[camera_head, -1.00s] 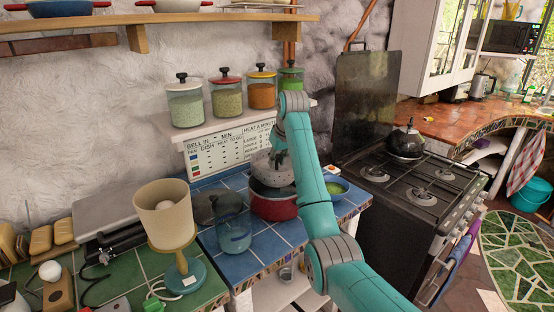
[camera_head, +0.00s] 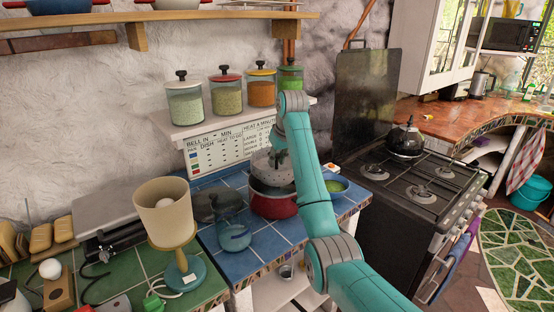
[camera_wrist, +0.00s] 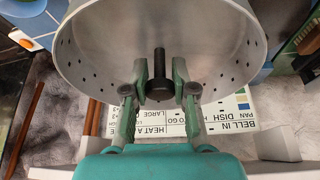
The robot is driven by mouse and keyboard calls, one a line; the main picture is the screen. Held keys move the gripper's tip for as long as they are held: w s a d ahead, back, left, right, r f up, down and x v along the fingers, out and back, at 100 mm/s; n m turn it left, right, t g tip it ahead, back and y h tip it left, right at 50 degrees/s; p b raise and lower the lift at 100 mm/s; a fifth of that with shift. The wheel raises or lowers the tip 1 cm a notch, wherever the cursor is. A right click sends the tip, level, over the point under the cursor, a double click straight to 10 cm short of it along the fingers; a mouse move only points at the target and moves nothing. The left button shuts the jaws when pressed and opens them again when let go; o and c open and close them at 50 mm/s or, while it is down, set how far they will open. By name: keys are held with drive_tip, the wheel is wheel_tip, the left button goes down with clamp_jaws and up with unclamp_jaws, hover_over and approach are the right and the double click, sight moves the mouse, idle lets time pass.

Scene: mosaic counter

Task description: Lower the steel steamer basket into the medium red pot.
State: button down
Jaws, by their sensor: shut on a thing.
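The steel steamer basket (camera_head: 266,166) is a grey perforated bowl held just above the medium red pot (camera_head: 275,207). The pot stands on the blue tiled counter, its dark inside partly showing under the basket. The basket looks tilted, and I cannot tell whether its lower edge is inside the pot's rim. My gripper (camera_wrist: 160,88) is shut on that post. In the head view my gripper (camera_head: 281,150) is partly hidden by my wrist.
A blue glass jug (camera_head: 233,232) and a dark round lid (camera_head: 205,207) are left of the pot. A lamp (camera_head: 165,215) stands front left. A shelf with several jars (camera_head: 227,95) is behind.

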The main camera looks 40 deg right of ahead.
sight(279, 170)
drive_tip(key=shift+f, duration=0.35)
drive_tip(key=shift+f, duration=0.75)
drive_tip(key=shift+f, duration=0.35)
drive_tip(key=shift+f, duration=1.8)
drive_tip(key=shift+f, duration=0.45)
drive_tip(key=shift+f, duration=0.95)
drive_tip(key=shift+f, duration=0.45)
idle(0.3)
drive_tip(key=shift+c, duration=1.9)
unclamp_jaws()
